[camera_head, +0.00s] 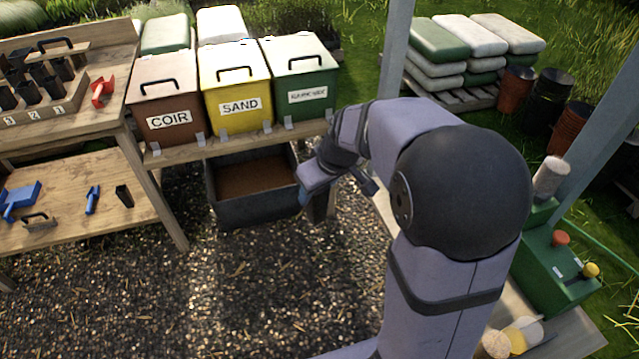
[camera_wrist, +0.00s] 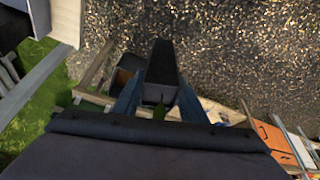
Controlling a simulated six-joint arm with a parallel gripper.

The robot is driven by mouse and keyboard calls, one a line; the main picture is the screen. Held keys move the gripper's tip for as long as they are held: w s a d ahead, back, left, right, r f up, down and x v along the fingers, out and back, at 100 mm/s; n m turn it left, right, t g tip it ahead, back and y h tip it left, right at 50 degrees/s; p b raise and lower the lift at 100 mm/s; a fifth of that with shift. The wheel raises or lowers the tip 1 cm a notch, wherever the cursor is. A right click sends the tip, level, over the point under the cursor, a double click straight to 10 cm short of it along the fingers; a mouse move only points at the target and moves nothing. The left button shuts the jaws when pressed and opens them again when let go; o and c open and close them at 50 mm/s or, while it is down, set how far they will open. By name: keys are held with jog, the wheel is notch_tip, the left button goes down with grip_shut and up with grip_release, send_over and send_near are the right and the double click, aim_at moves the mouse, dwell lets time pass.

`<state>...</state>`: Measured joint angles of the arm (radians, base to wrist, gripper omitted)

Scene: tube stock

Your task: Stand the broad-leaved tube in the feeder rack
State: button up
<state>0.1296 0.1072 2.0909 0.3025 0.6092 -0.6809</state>
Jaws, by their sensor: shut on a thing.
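My gripper (camera_wrist: 159,98) is shut on a dark, tapered tube (camera_wrist: 162,66), which sticks out between its blue fingers in the wrist view. A bit of green leaf (camera_wrist: 158,113) shows at the tube's near end; its full shape is hidden. In the head view my gripper (camera_head: 308,193) and the dark tube (camera_head: 317,210) hang over the gravel, just right of the black bin. A wooden rack (camera_head: 62,110) with numbered places and several black tubes stands on the upper left bench. I cannot tell whether it is the feeder rack.
Brown COIR (camera_head: 165,95), yellow SAND (camera_head: 236,80) and green (camera_head: 300,75) bins stand on a shelf above a black bin (camera_head: 250,205) of brown soil. A red tool (camera_head: 102,91) lies beside the rack. A green machine (camera_head: 555,270) stands at right. Gravel in front is clear.

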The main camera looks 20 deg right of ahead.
jog(key=shift+s+d+p, duration=0.1)
jog(key=shift+d+p, duration=0.2)
jog(key=shift+d, duration=0.6)
jog(key=s+d+r+n+g+y+p, duration=0.1)
jog(key=s+d+n+p, duration=0.2)
jog(key=d, duration=0.4)
jog(key=s+d+n+y+p, duration=0.1)
jog(key=s+d+n+p, duration=0.2)
jog(key=d, duration=0.4)
jog(key=s+d+r+n+g+y+p, duration=0.1)
jog(key=s+d+n+p, duration=0.7)
jog(key=s+d, duration=0.8)
jog(key=shift+s+r+g+p, duration=0.5)
jog(key=shift+s+r+g, duration=0.2)
jog(key=shift+s+g, duration=0.35)
jog(key=shift+w+f, duration=0.1)
jog(key=shift+f, duration=0.15)
notch_tip(320, 180, down, 7)
jog(key=b, duration=0.5)
jog(key=shift+f+b, duration=0.25)
jog(key=shift+b, duration=0.05)
